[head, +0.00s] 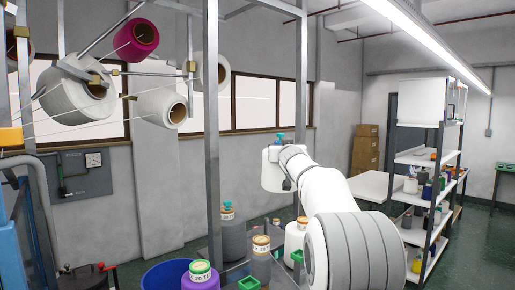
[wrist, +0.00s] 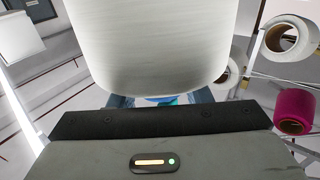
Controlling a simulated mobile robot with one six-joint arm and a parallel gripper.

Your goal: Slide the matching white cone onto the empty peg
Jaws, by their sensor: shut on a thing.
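My gripper (wrist: 160,102) is shut on a white cone (wrist: 160,45), which fills the top middle of the wrist view. A small blue-teal part shows between the fingers, under the cone. In the head view the held white cone (head: 271,168) is near the middle, partly behind my arm, with a teal tip on top. The rack at upper left holds a magenta cone (head: 137,40) and white cones, one in front (head: 70,100), one beside it (head: 155,103) and one behind the post (head: 222,72). I cannot tell which peg is empty. The held cone is apart from the rack.
A grey upright post (head: 213,130) stands between the rack and the held cone. Below are several capped cones, including a purple one (head: 201,278), and a blue bin (head: 165,275). A shelf unit (head: 425,160) stands at right. Thin yarns cross the rack.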

